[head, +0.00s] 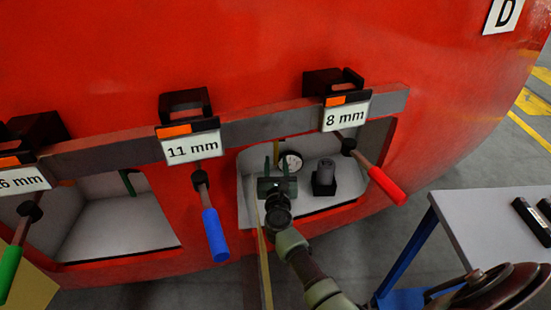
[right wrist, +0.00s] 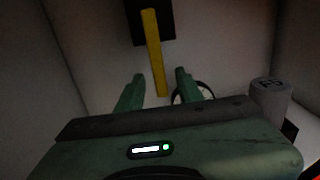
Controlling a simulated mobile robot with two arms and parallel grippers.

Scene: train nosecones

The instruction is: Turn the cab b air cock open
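The air cock shows in the right wrist view as a yellow lever (right wrist: 154,55) hanging down, slightly tilted, from a black block (right wrist: 167,22) on the back wall of a recess. In the head view, a bit of yellow lever (head: 277,149) shows behind my right gripper (head: 276,160), inside the recess under the 8 mm label. The right gripper is open, its green fingers (right wrist: 160,78) apart with the lever's lower end between them in the picture. Whether they touch it cannot be told. No cab b marking is readable. My left gripper is not in view.
A pressure gauge (head: 292,162) and a grey cylinder (head: 323,172) on a black base are right of the gripper in the recess. Blue- (head: 215,234) and red-handled tools (head: 386,185) hang in front of the red nosecone. A table (head: 490,225) stands at right.

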